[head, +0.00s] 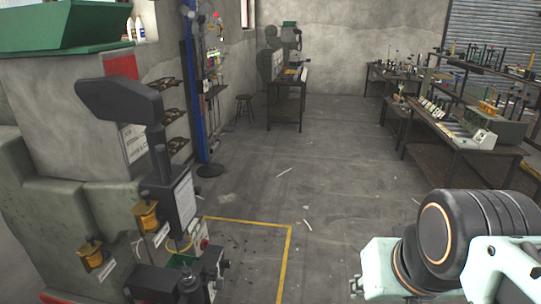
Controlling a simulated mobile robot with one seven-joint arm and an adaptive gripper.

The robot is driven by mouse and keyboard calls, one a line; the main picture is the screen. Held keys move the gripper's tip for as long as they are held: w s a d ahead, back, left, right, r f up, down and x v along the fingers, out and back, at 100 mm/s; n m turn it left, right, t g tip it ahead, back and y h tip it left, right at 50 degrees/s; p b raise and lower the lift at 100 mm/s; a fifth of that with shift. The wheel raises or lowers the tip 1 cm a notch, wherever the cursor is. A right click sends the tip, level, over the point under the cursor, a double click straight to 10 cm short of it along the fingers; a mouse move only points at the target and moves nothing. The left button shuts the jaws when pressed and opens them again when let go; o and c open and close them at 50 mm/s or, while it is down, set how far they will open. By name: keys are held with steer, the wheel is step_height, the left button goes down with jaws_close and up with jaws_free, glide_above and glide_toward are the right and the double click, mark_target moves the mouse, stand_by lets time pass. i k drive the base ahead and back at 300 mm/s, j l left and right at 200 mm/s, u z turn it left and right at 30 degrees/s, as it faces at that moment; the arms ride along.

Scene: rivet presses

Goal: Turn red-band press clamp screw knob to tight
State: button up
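A dark press (183,210) with a long angled head stands at the lower left. I cannot make out a red band on it, and I cannot tell which part is the clamp screw knob. Two brass-coloured knob-like parts, one higher (146,216) and one lower (91,253), sit to its left with small labels beside them. A small red spot (204,244) shows low on the press's right side. My arm enters at the lower right, well apart from the press. My gripper is not in view.
A large grey machine (70,120) with a red patch and a green tray (65,32) fills the left. Yellow floor lines (289,262) mark the floor beside the press. Workbenches (440,137) with tools stand at the right and back (284,110).

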mark_target(212, 274)
steer(key=u, duration=1.1)
steer(key=i+l+u, duration=0.1)
steer(key=l+u, duration=0.15)
steer(key=l, duration=0.2)
steer(key=k+j+z, duration=0.3)
steer(key=j, duration=0.2)
steer(key=i+l, duration=0.15)
steer(key=l, duration=0.15)
steer(key=k+j, duration=0.1)
steer(key=j, duration=0.1)
